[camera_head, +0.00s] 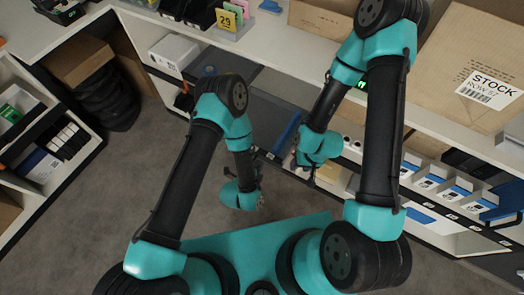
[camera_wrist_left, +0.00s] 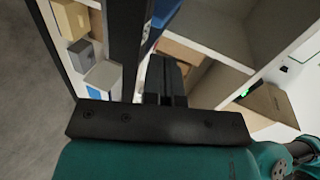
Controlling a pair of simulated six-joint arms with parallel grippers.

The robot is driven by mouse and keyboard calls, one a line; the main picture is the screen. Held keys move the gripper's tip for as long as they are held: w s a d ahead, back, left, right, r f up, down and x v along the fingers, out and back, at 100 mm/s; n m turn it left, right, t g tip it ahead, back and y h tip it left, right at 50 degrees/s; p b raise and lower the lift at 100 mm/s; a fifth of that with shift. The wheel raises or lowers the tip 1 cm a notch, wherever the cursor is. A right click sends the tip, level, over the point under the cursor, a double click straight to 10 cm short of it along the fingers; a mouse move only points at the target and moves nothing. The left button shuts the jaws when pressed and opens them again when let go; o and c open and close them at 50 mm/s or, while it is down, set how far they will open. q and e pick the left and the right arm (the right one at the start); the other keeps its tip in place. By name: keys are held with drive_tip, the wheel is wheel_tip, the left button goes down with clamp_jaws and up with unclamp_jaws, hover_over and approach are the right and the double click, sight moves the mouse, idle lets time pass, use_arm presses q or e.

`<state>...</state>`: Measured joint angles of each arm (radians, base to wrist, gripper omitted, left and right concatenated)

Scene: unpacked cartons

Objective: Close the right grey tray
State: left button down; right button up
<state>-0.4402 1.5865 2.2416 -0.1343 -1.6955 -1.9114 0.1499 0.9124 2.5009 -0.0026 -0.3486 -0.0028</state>
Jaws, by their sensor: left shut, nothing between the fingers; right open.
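A pulled-out drawer-like tray with a dark front edge (camera_head: 270,157) shows under the counter between my arms. A blue item (camera_head: 288,132) lies in it or beside it. I cannot tell for sure which tray is the right grey one, as my right arm covers much of that area. My left gripper (camera_head: 261,188) is shut and empty, low in front of the tray fronts. In the left wrist view its fingers (camera_wrist_left: 165,78) are together beside a dark upright panel (camera_wrist_left: 125,45). My right gripper (camera_head: 302,164) is open at the tray fronts, its fingertips partly hidden.
Small boxes (camera_wrist_left: 85,52) stand beyond the dark panel in the left wrist view. White labelled bins (camera_head: 428,180) line the right side. A large carton (camera_head: 480,55) sits on the counter. Bare floor (camera_head: 120,185) is free at the left.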

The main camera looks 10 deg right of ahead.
use_arm(q)
drive_tip(key=shift+s+d+m, duration=0.15)
drive_tip(key=shift+s+m, duration=0.05)
drive_tip(key=shift+m, duration=0.2)
drive_tip(key=shift+d, duration=0.1)
drive_tip(key=x, duration=1)
drive_tip(key=shift+r, duration=0.1)
drive_tip(key=shift+w, duration=0.2)
